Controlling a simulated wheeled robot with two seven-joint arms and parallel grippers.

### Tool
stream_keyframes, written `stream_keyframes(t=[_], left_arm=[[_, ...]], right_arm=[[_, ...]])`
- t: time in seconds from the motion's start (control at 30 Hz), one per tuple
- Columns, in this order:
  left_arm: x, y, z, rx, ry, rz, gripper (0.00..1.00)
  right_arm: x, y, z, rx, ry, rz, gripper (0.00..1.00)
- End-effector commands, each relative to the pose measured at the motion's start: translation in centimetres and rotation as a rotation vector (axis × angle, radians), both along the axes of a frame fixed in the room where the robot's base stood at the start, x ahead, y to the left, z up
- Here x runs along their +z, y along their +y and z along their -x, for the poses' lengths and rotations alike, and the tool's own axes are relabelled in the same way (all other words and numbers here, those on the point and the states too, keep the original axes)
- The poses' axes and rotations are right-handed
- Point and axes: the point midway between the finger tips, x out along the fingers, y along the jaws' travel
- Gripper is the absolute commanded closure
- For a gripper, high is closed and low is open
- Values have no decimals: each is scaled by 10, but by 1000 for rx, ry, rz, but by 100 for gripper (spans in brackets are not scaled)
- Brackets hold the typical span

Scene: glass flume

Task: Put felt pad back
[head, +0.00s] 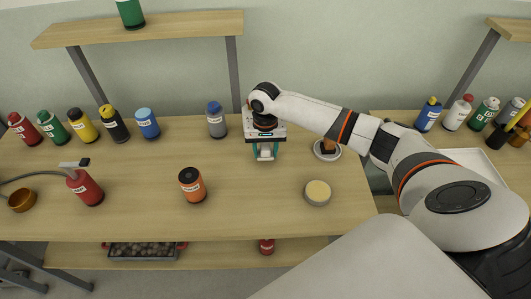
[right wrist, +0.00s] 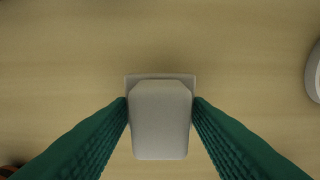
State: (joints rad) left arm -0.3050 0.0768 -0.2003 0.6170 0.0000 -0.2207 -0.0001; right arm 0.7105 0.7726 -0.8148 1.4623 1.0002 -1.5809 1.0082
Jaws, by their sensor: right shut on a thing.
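My right gripper (head: 265,152) is over the back middle of the wooden bench, pointing down. Its teal fingers are shut on a pale grey block, which I take to be the felt pad (right wrist: 160,122). In the right wrist view the fingers (right wrist: 161,103) press on both sides of the block, and a wider flat edge shows at its far end. I cannot tell whether the block touches the bench or hangs just above it. My left gripper is not in view.
A grey bottle (head: 216,121) stands left of my gripper; a round dish with a brown piece (head: 328,150) is right. An orange jar (head: 191,185) and a cream-topped round tin (head: 318,193) stand nearer. Several coloured bottles line the back left. The bench between jar and tin is clear.

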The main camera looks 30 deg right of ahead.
Motion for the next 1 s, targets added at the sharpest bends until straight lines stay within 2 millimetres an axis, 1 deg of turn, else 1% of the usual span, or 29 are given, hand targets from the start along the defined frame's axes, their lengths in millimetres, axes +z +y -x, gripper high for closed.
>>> stream_keyframes(t=[0.03,0.13,0.5,0.53,0.63,0.67,0.9,1.0], left_arm=[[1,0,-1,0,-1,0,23],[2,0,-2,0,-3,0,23],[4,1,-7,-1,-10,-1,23],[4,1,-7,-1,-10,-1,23],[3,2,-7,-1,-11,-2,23],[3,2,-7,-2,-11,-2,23],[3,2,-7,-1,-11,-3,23],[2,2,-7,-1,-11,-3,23]], right_arm=[[-8,0,1,-1,4,0,80],[-20,0,0,0,2,0,80],[-25,0,0,0,1,0,80],[-25,0,0,0,1,1,52],[-25,0,0,0,0,0,36],[-25,0,0,0,0,0,34],[-24,0,0,0,0,0,34],[-21,0,0,1,-2,0,34]])
